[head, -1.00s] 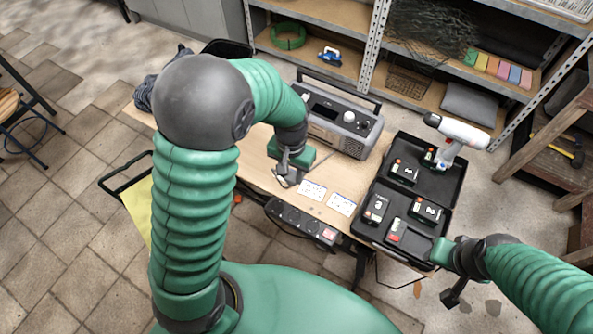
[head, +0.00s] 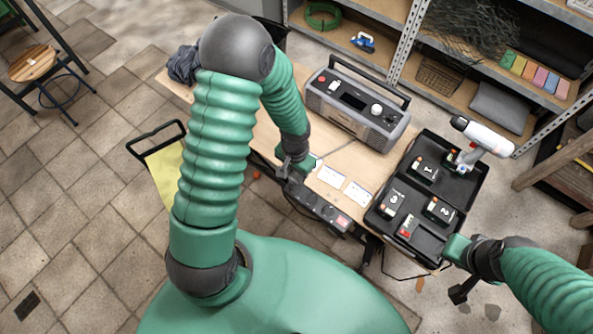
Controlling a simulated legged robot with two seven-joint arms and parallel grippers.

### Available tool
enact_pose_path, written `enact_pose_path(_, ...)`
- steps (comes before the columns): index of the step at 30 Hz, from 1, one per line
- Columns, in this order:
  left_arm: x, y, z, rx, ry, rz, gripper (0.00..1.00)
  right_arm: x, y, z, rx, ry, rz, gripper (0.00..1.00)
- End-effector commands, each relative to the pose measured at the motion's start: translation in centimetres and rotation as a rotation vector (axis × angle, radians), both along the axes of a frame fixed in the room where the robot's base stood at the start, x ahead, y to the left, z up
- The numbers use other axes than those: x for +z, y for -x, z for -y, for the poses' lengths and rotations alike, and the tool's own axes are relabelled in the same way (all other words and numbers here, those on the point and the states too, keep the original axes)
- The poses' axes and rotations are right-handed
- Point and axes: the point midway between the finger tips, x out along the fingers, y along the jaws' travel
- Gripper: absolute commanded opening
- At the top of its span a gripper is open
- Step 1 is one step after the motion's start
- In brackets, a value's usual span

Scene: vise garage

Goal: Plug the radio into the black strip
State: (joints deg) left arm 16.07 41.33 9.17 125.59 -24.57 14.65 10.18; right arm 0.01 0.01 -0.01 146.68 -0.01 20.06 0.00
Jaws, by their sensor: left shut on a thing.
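The grey radio (head: 357,112) stands at the back of the wooden workbench in the head view, handle up. The black strip (head: 314,205) runs along the bench's front edge, with a red switch near its right end. My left gripper (head: 284,173) is at the front edge, at the strip's left end. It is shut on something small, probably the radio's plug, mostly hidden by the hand. I cannot tell whether it touches the strip. My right gripper (head: 460,289) is low at the right, beyond the tool case, away from the strip; its jaw opening is unclear.
An open black case (head: 378,224) with several numbered batteries and a white drill (head: 484,138) fills the bench's right end. Shelves stand behind. A yellow-panelled cart (head: 168,172) is at the left.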

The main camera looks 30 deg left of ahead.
Motion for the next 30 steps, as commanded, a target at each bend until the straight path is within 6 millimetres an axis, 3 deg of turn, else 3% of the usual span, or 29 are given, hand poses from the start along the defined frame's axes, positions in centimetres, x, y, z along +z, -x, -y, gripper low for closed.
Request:
enact_pose_path(18, -5.2, 0.0, 0.0, 0.002, 0.000, 0.000, 0.00, -5.0, 0.0, 0.0, 0.000, 0.000, 0.000, 0.36)
enact_pose_path(30, -5.7, 0.0, 0.0, 0.000, -0.001, 0.000, 0.00, -5.5, 0.0, 0.0, 0.000, 0.000, 0.000, 0.36)
